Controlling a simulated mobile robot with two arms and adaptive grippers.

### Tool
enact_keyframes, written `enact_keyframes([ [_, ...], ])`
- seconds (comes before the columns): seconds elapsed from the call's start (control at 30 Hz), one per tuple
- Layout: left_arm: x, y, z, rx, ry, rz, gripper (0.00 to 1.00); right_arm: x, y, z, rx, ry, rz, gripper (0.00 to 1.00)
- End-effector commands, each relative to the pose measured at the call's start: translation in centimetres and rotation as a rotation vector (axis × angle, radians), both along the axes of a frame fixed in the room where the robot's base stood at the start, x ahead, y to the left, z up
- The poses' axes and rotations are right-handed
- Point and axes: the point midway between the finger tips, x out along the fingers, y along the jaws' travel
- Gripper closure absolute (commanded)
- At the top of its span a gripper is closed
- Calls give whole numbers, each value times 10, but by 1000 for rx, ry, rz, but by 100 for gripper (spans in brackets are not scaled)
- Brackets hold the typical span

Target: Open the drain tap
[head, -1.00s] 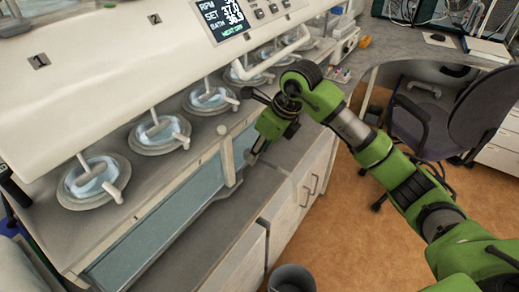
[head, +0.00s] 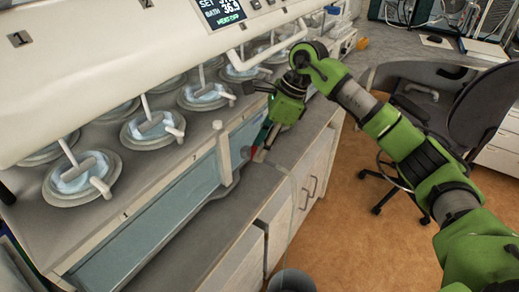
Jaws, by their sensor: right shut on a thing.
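The drain tap (head: 258,155) sits low at the right end of the water bath, just above the counter. A small red part and a pale piece of it show; the rest is hidden behind my right gripper. My right gripper (head: 261,142) reaches down from above, with its fingertips at the red part, and is shut on the tap. How far the tap is turned is too small to tell. My left gripper is not in view.
The bath's blue window (head: 150,225) lies left of the tap. Several glass vessels (head: 82,178) stand in its top under the white console (head: 130,50). A pale hose (head: 293,205) runs down past the cabinet towards a grey bucket (head: 291,281). An office chair (head: 470,115) stands right.

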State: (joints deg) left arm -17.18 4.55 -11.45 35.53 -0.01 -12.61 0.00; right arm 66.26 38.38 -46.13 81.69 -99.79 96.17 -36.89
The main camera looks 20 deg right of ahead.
Motion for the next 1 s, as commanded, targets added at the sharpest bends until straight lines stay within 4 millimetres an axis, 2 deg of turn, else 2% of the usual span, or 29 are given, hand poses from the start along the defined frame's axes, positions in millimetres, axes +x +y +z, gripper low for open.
enact_keyframes([
  [0.4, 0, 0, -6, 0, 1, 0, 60, 4, -4, 0, 0, -2, 242, 86],
  [1.0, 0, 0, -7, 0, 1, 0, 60, 5, -6, 0, -2, -2, 298, 86],
])
